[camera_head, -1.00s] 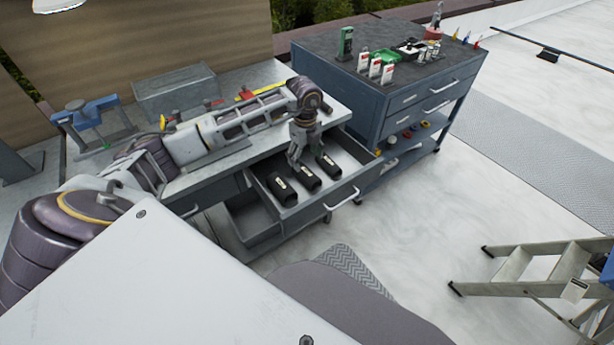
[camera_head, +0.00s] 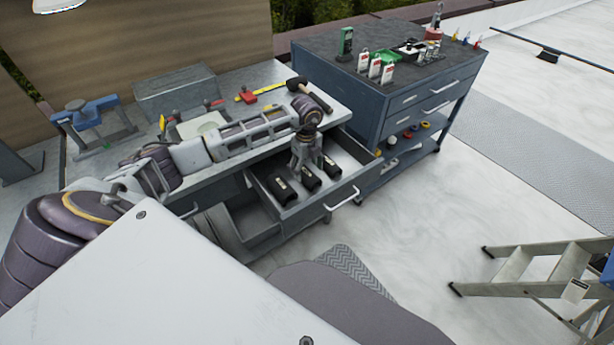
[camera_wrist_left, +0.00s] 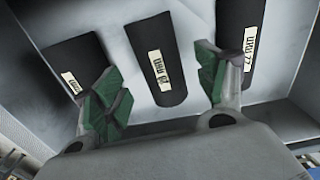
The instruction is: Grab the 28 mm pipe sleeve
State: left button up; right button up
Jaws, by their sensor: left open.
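Three black pipe sleeves with white labels lie side by side in the open drawer (camera_head: 290,214): a left one (camera_head: 283,189), a middle one (camera_head: 309,181) and a right one (camera_head: 330,166). In the left wrist view the middle sleeve (camera_wrist_left: 150,52) shows between the green fingertips, and the left sleeve (camera_wrist_left: 78,62) and right sleeve (camera_wrist_left: 237,35) lie outside them. The right label seems to read 22; I cannot read the others surely. My left gripper (camera_head: 304,164) is open and points down over the middle sleeve. I cannot tell its height above it. My right gripper is out of view.
The drawer walls stand close around the sleeves, with the drawer handle (camera_head: 343,199) in front. A blue tool cabinet (camera_head: 385,100) stands to the right.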

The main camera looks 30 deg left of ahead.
aim_at(307, 172)
pick_arm(q)
notch_tip(307, 172, down, 3)
jog(key=shift+r, duration=0.1)
jog(key=shift+f, duration=0.3)
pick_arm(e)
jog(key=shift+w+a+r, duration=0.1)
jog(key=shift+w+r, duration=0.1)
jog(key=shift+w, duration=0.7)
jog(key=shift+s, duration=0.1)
pick_arm(q)
jog(key=c, duration=0.5)
jog(key=shift+c, duration=2.1)
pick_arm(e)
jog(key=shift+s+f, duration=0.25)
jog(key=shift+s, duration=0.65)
